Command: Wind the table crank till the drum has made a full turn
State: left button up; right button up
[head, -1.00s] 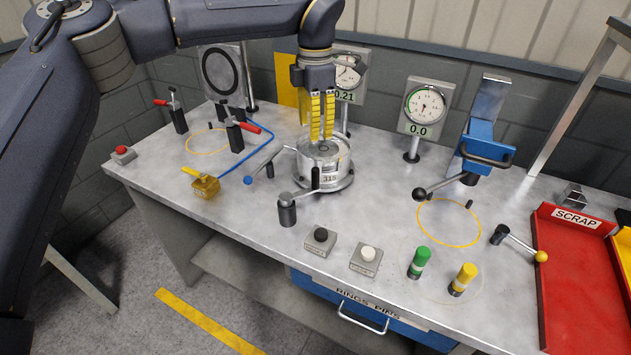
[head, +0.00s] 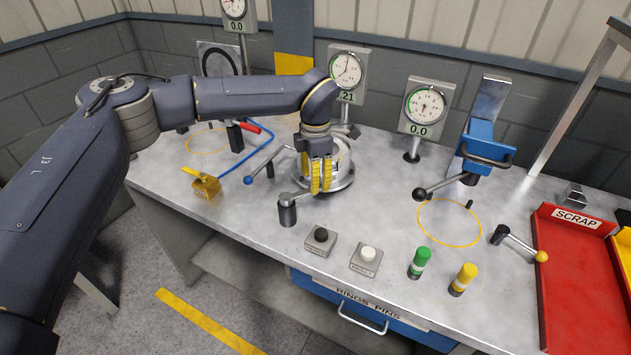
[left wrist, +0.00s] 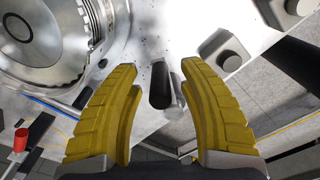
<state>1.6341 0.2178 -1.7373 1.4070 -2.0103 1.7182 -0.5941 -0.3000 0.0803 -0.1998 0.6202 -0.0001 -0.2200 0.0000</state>
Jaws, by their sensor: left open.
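The table crank (head: 287,211) stands at the front of the table, a dark post with a grey arm pointing right. Its upright black handle is hidden behind my left gripper (head: 321,190) in the head view. In the left wrist view the black handle (left wrist: 160,88) lies between the two open yellow fingers (left wrist: 145,75), with visible gaps on both sides. The silver drum (head: 343,182) stands just behind the gripper, partly covered by it; it also shows at the upper left of the left wrist view (left wrist: 60,72). Its number is hidden. My right gripper is not in view.
Two push-button boxes, black (head: 320,242) and white (head: 366,258), sit in front of the crank. A blue-knobbed lever (head: 248,180) is left of it. A gauge (head: 347,75) stands behind the drum. Green (head: 419,262) and yellow (head: 464,279) pegs stand to the right.

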pick_arm(q)
jog(key=shift+f, duration=0.55)
jog(key=shift+c, duration=0.2)
grip_shut()
